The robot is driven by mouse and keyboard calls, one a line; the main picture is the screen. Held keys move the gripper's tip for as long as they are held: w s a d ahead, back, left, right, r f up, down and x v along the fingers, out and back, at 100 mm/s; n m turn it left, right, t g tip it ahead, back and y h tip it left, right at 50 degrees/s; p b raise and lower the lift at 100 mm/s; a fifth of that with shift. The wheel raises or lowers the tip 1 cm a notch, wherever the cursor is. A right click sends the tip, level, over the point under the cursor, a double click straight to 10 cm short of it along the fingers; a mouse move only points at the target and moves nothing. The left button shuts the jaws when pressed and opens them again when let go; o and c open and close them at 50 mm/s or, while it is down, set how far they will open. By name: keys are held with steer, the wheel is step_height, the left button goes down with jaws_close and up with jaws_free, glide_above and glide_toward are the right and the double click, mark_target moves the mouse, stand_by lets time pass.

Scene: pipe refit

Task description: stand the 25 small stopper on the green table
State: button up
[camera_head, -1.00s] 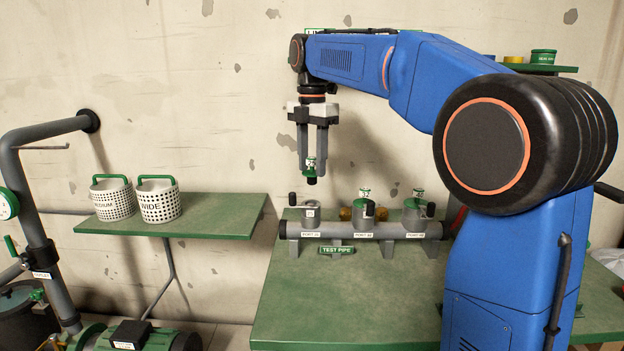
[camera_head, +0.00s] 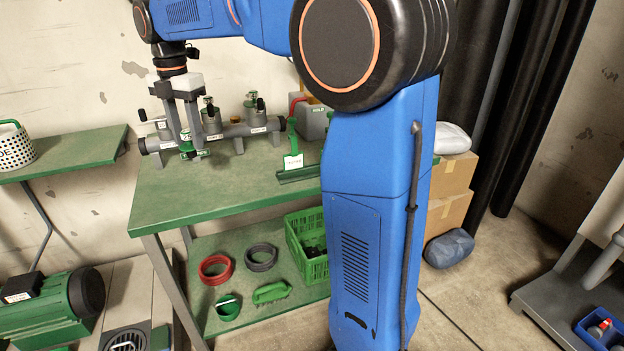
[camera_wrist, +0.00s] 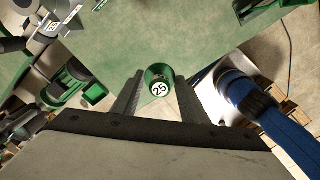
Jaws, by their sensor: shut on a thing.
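My gripper (camera_head: 189,138) points straight down in the head view, over the back left part of the green table (camera_head: 215,190). It is shut on the small green stopper (camera_head: 188,146), which hangs between the fingertips in front of the test pipe. In the wrist view the stopper (camera_wrist: 159,78) shows a round white label reading 25 between the two fingers, with the green table top (camera_wrist: 130,45) beyond it. I cannot tell for sure how far the stopper is above the table. Its lower end is small in the head view.
The grey test pipe (camera_head: 225,132) with valves stands along the table's back. A green holder with a white tag (camera_head: 293,161) stands to its right. The table's front left is clear. A lower shelf holds a red ring (camera_head: 215,269) and a green crate (camera_head: 309,262).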

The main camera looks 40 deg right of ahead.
steer(key=shift+s+f, duration=0.35)
steer(key=shift+s, duration=0.2)
steer(key=shift+f, duration=4.95)
steer(key=shift+f, duration=0.1)
steer(key=o, duration=1.1)
steer(key=shift+o, duration=0.2)
step_height(320, 180, up, 12)
steer(key=shift+r, duration=0.1)
